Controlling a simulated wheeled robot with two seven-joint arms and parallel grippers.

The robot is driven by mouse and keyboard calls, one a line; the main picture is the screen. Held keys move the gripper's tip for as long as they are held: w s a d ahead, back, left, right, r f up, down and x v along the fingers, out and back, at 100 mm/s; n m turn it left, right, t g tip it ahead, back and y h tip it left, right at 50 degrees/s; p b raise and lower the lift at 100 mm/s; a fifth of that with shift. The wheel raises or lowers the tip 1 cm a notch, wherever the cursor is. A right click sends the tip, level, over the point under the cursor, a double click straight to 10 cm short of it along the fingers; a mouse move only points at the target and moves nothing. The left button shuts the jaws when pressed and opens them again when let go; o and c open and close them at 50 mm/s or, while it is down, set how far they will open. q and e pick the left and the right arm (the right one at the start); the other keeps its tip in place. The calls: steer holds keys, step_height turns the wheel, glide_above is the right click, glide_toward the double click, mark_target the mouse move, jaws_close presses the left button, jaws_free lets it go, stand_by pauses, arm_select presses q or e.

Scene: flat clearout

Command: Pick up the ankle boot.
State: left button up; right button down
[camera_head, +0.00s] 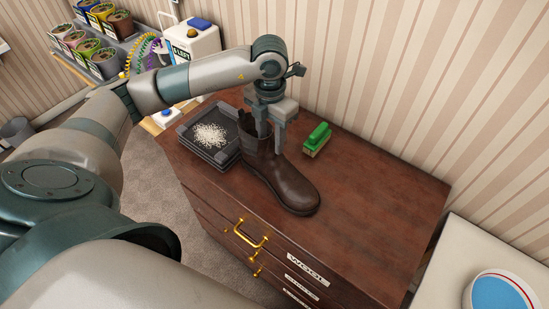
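The ankle boot (287,184) is dark brown leather. It stands upright on the wooden chest of drawers (372,205), toe toward the front right and shaft toward the back left. My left gripper (272,136) points down at the boot's shaft from above. One finger is at the shaft's opening and the other is on the right, outside the shaft, with the upper edge between them. I cannot tell whether the fingers press on the leather. My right gripper is not in view.
A stack of dark trays (188,141) with white bits stands left of the boot. A green brush-like block (317,138) lies to its right, near the wall. The chest's right side is clear.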

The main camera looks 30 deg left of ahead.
arm_select(q)
steer(key=shift+c, duration=0.7)
jaws_close()
steer(key=shift+r, duration=0.1)
stand_by(0.8)
